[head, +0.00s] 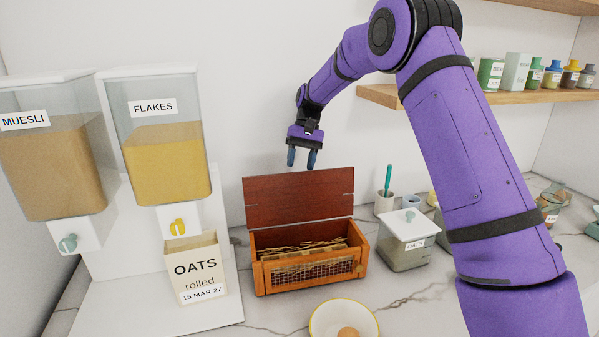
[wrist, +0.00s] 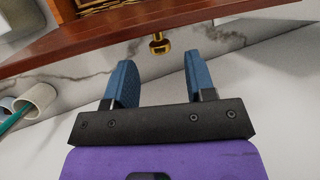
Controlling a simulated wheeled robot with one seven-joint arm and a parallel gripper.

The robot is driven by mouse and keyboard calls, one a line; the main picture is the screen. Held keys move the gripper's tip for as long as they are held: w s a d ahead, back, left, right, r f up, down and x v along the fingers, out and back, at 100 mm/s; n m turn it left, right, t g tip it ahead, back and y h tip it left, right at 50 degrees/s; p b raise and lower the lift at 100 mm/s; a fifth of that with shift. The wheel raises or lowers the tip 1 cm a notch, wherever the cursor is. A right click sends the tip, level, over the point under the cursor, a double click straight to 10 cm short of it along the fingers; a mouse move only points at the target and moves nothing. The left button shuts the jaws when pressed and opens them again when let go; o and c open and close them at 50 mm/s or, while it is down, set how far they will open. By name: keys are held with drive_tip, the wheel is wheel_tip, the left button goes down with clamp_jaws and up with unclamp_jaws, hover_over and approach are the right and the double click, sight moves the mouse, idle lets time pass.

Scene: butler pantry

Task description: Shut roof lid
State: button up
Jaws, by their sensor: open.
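A small wooden box with a wire-mesh front (head: 312,267) stands on the marble counter, with straw-like strands (head: 300,246) inside. Its reddish-brown roof lid (head: 300,197) stands open, raised upright at the back of the box. My gripper (head: 302,158) is above and behind the lid's top edge, fingers pointing down, open and empty, apart from the lid. In the wrist view the two blue fingers (wrist: 160,80) are spread, and the lid's edge (wrist: 150,32) runs across the top of the picture. A brass-coloured fitting (wrist: 159,42) shows between the fingers near that edge.
Two cereal dispensers (head: 160,135) and an oats packet (head: 196,268) stand left of the box. A bowl with an egg (head: 344,318) is in front. A shelf (head: 380,95) juts out at right.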

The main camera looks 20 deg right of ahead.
sight(300, 196)
drive_tip(key=x, duration=0.3)
clamp_jaws()
idle(0.3)
drive_tip(key=shift+s, duration=0.1)
